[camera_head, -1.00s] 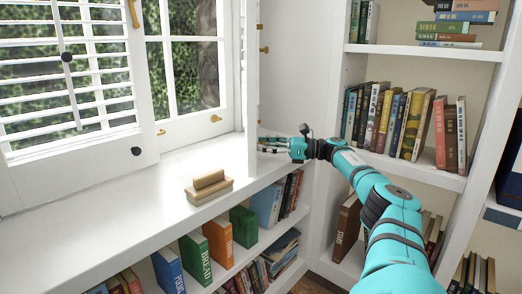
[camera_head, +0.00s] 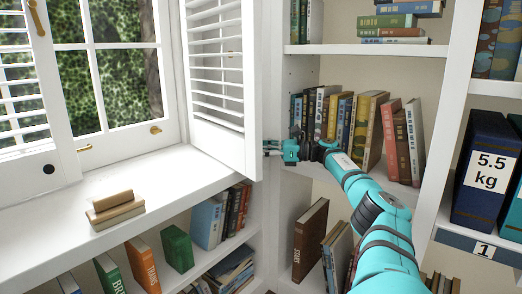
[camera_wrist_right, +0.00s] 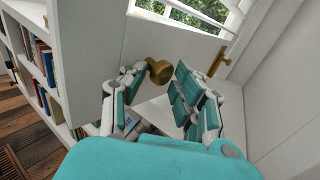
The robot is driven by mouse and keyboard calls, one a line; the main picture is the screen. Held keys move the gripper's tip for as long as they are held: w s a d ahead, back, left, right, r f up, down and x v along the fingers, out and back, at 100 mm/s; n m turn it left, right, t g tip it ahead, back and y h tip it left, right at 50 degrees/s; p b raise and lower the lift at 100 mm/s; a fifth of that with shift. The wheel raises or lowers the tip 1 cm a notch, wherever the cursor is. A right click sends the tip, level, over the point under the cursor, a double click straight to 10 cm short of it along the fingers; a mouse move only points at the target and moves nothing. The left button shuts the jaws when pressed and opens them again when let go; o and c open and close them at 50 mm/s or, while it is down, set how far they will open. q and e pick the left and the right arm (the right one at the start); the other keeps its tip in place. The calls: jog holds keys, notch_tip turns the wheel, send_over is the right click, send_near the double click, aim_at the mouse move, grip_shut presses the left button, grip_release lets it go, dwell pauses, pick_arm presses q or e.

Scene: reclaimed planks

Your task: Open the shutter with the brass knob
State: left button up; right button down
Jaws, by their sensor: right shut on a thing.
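The white louvred shutter (camera_head: 216,115) on the right of the window stands swung out from the frame, its slatted face turned toward the head camera. My right gripper (camera_head: 268,148) is at the lower part of its free edge, mostly on the side facing away. In the right wrist view the brass knob (camera_wrist_right: 160,71) sits on the white shutter panel (camera_wrist_right: 95,45). My right gripper (camera_wrist_right: 160,76) is shut on this knob, with a finger on either side of it. The knob is hidden in the head view. My left gripper is not in view.
Another louvred shutter (camera_head: 22,90) with a black knob (camera_head: 48,169) is at the left. A wooden block (camera_head: 113,207) lies on the white sill (camera_head: 160,185). A bookcase (camera_head: 300,75) stands close right of the shutter. Books fill the shelves under the sill.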

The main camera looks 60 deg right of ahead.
jog(key=shift+w+d+r, duration=0.15)
jog(key=shift+d+r, duration=0.1)
jog(key=shift+r, duration=0.25)
jog(key=c, duration=1.3)
grip_release()
jog(key=shift+w+f, duration=0.1)
jog(key=shift+w, duration=0.1)
jog(key=shift+o, duration=1.2)
jog(key=shift+w+a+f, duration=0.15)
jog(key=shift+w+a, duration=0.05)
jog(key=shift+w, duration=0.3)
jog(key=shift+s, duration=0.1)
jog(key=shift+s+f, duration=0.1)
notch_tip(320, 180, up, 8)
jog(key=shift+f, duration=0.1)
jog(key=shift+r, duration=1.05)
jog(key=shift+c, duration=0.3)
